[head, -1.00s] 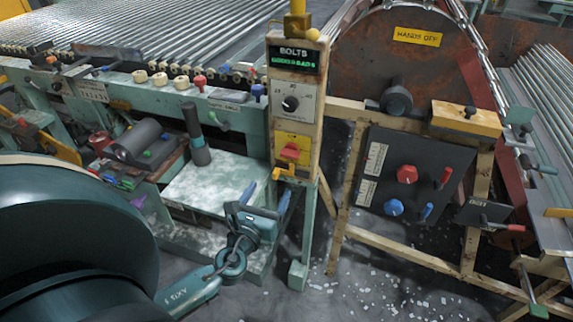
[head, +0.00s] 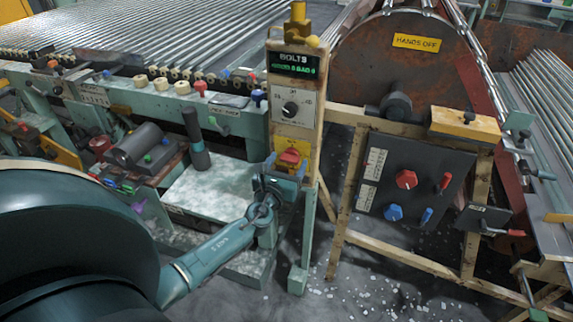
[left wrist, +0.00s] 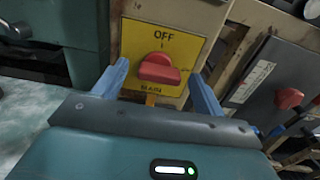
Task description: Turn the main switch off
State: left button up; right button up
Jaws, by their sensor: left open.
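The main switch is a red rotary knob (head: 289,157) on a yellow plate (head: 297,143) low on the wooden control post. In the left wrist view the red knob (left wrist: 159,69) lies roughly level, with "OFF" lettered above it and "MAIN" below. My left gripper (head: 286,165) is in front of the plate. In the left wrist view the blue fingers of my left gripper (left wrist: 157,80) are spread wide on either side of the knob, apart from it. My right gripper is not in view.
To the right, a dark panel (head: 420,165) carries red and blue knobs. A teal bench (head: 200,190) stands left. A large rusty drum (head: 390,60) stands behind.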

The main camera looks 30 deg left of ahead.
pick_arm(q)
jog(key=c, duration=1)
